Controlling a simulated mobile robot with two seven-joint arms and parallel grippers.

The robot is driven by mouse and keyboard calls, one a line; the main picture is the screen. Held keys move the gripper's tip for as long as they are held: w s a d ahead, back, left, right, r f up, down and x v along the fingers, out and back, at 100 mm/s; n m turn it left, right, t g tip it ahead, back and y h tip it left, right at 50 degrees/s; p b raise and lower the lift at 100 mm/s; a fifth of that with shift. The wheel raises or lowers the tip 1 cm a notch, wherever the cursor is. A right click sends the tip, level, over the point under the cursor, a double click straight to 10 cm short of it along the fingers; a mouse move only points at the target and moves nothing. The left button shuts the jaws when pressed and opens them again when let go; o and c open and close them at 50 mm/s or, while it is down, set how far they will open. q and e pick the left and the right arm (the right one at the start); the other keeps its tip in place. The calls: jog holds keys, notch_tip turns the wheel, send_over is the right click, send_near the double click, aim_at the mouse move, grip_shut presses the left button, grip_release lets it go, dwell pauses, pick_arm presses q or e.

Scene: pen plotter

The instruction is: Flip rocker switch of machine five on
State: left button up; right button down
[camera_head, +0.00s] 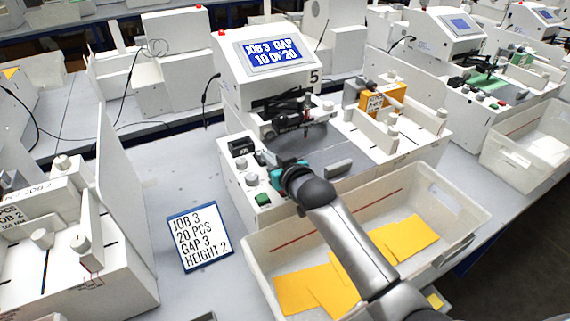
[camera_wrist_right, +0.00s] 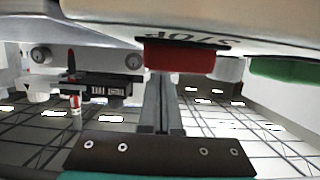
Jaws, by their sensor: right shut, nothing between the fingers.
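Machine five (camera_head: 270,70) is a white unit with a "5" label and a lit screen (camera_head: 275,53) reading "JOB 3 GAP 10 OF 20". Its control panel at the left front carries a black labelled part (camera_head: 242,146), pale knobs (camera_head: 251,179) and a green button (camera_head: 262,198). I cannot make out the rocker switch for certain. My right gripper (camera_head: 270,160) is over this panel and partly hides it. In the right wrist view its fingers (camera_wrist_right: 160,88) are shut and empty, close to a red button (camera_wrist_right: 180,58) by the word STOP. A green button (camera_wrist_right: 285,70) is farther right. My left gripper is out of view.
A white bin (camera_head: 455,198) with yellow sheets (camera_head: 405,238) stands in front of the machine, under my right arm. A job card (camera_head: 199,236) reading "JOB 3 20 PCS GAP 3 HEIGHT 2" is on the table to the left. Other machines stand on both sides.

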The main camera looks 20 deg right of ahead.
jog(key=r+p, duration=0.1)
jog(key=r, duration=0.1)
jog(key=r+p, duration=0.1)
jog(key=shift+s+r+p, duration=0.3)
jog(key=s, duration=0.2)
jog(key=s+d, duration=0.1)
jog(key=s, duration=0.5)
jog(key=shift+d+r, duration=0.1)
jog(key=shift+d, duration=0.2)
jog(key=shift+v, duration=0.8)
